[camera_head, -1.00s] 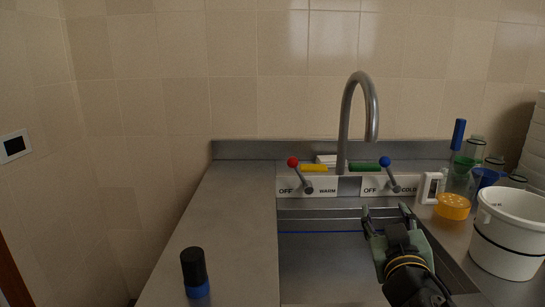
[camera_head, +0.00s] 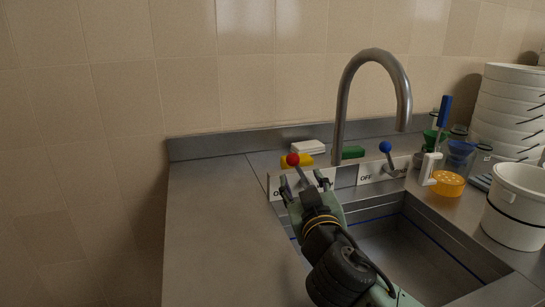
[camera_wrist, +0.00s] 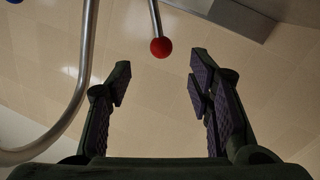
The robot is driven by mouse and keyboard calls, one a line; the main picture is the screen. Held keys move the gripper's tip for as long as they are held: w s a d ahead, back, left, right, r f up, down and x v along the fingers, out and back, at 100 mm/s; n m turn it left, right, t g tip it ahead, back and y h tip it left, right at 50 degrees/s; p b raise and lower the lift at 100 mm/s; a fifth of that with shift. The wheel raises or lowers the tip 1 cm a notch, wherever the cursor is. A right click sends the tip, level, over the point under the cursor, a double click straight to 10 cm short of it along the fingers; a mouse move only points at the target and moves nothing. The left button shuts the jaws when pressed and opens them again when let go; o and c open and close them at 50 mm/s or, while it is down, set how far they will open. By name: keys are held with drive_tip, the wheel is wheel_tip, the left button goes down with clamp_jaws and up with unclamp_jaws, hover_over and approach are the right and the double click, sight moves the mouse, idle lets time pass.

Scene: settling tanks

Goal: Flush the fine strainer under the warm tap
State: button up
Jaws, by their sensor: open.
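The warm tap lever has a red ball (camera_head: 293,159) that leans up and left, toward the OFF side of its plate. My gripper (camera_head: 304,187) is open and empty just in front of this lever. In the wrist view the red ball (camera_wrist: 161,47) hangs between and slightly beyond my open fingertips (camera_wrist: 160,72), with no visible contact. The grey tap spout (camera_head: 375,58) arches over the sink (camera_head: 400,245), with no water visible. An orange perforated cup (camera_head: 448,184) and green and blue cups (camera_head: 460,147) stand at right; I cannot tell which is the fine strainer.
The cold lever (camera_head: 385,147) has a blue ball. Yellow (camera_head: 302,160) and green (camera_head: 352,152) blocks and a white block (camera_head: 309,147) lie behind the levers. A white bucket (camera_head: 517,205) and stacked white tubs (camera_head: 508,110) stand right. The left counter (camera_head: 215,220) is clear.

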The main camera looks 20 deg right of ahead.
sight(294, 164)
drive_tip(key=w+p, duration=0.1)
drive_tip(key=w, duration=0.2)
drive_tip(key=w+d+p, duration=0.1)
drive_tip(key=w, duration=0.3)
drive_tip(key=w+p, duration=0.1)
drive_tip(key=w, duration=0.2)
drive_tip(key=shift+w+d, duration=0.3)
drive_tip(key=shift+w, duration=0.1)
clamp_jaws()
idle(0.4)
